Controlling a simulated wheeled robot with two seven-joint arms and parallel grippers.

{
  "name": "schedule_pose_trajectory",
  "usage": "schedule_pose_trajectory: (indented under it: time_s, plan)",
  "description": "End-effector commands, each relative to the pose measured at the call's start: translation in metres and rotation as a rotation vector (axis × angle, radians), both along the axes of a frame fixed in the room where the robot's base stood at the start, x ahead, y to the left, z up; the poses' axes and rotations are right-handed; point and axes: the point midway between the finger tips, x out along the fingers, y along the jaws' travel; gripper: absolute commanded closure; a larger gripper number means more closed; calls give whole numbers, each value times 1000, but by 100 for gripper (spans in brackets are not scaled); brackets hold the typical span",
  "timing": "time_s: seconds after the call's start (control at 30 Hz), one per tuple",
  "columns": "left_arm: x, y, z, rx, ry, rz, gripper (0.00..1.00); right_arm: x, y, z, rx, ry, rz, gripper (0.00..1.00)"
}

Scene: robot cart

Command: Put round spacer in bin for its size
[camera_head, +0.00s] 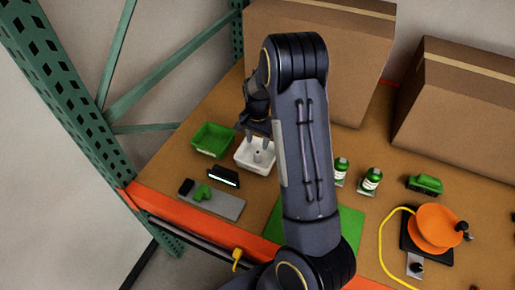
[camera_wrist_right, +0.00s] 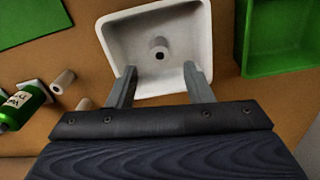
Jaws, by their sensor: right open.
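My right gripper (camera_head: 257,143) is open above the white bin (camera_head: 241,161). In the right wrist view its two fingers (camera_wrist_right: 160,72) are spread over the near edge of the white bin (camera_wrist_right: 122,48). A pale round spacer (camera_wrist_right: 158,47) shows inside the white bin's outline, beyond the fingertips and apart from them. I cannot tell if it touches the bin floor. Two more pale cylinders, one spacer-like (camera_wrist_right: 62,82) and one smaller in view (camera_wrist_right: 84,104), are outside the bin. A green bin (camera_wrist_right: 243,45) is beside the white one; the head view shows it too (camera_head: 198,142). My left gripper is out of view.
A grey plate with a green part (camera_head: 203,192) and a dark device (camera_head: 223,176) lie near the orange edge. Big cartons (camera_head: 345,50) stand behind. An orange reel (camera_head: 436,227) is at right.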

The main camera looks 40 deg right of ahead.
Motion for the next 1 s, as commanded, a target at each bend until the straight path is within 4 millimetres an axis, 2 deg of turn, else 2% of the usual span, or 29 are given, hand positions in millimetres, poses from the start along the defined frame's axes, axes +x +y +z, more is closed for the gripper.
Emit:
schedule_pose_trajectory:
  time_s: [0.03, 0.2, 0.43, 0.57, 0.67, 0.8, 0.9, 1.0]
  plan:
    - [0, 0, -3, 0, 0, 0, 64, 1, 0, 12, -1, -6, 0, 54]
    - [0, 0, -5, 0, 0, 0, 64, 1, 0, 44, -1, -4, 1, 54]
    - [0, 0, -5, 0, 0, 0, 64, -2, 2, 68, 7, -7, 6, 54]
    - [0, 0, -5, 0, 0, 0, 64, -18, 18, 92, 63, -61, 68, 54]
    - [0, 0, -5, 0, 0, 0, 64, -43, 45, 123, 130, -151, 183, 54]
    - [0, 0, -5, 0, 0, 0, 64, -95, 95, 165, 191, -309, 414, 54]
    - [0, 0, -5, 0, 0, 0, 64, -135, 130, 185, 190, -419, 591, 54]
    - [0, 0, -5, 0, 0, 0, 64, -174, 159, 192, 155, -509, 757, 54]
